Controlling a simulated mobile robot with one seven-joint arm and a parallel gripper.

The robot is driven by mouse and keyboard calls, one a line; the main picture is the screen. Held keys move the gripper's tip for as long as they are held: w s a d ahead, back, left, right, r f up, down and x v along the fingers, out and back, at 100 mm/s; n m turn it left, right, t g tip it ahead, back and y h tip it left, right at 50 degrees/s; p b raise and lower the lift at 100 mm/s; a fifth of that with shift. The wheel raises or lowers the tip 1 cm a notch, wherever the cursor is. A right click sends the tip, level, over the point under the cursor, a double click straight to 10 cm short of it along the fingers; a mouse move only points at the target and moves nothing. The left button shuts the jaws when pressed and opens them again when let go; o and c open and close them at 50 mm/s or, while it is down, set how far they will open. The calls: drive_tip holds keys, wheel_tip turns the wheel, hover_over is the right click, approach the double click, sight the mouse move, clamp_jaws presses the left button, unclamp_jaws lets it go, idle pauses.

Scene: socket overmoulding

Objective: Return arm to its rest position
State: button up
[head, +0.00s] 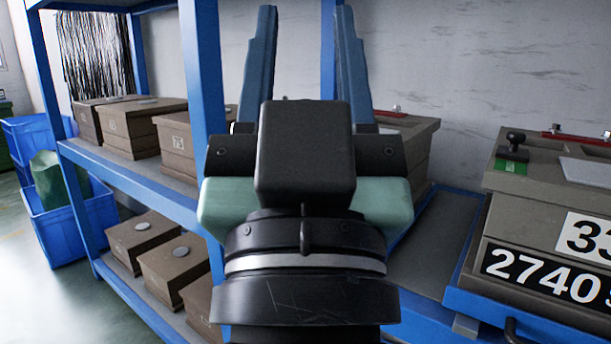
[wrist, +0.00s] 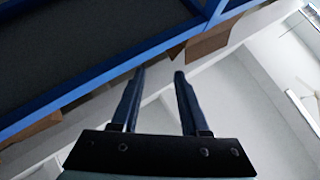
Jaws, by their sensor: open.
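My gripper (head: 303,60) is in the middle of the head view, held up in front of the blue shelving, with its two long blue fingers pointing up and apart. Nothing is between the fingers. In the wrist view my gripper (wrist: 158,80) is also open and empty, its fingers reaching toward a blue shelf edge. My arm's wrist fills the lower middle of the head view and hides part of the shelves behind it.
A blue shelf post (head: 205,80) stands close to the left of my gripper. Brown boxes (head: 130,120) sit on the shelves. A large mould box numbered 2740 (head: 540,215) is at right. Blue crates (head: 75,225) stand at far left beside open floor.

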wheel_tip(320, 180, up, 40)
drive_tip(key=s+t+p, duration=0.1)
drive_tip(key=p, duration=3.6)
drive_tip(key=shift+s+r, duration=0.2)
drive_tip(key=shift+s, duration=0.2)
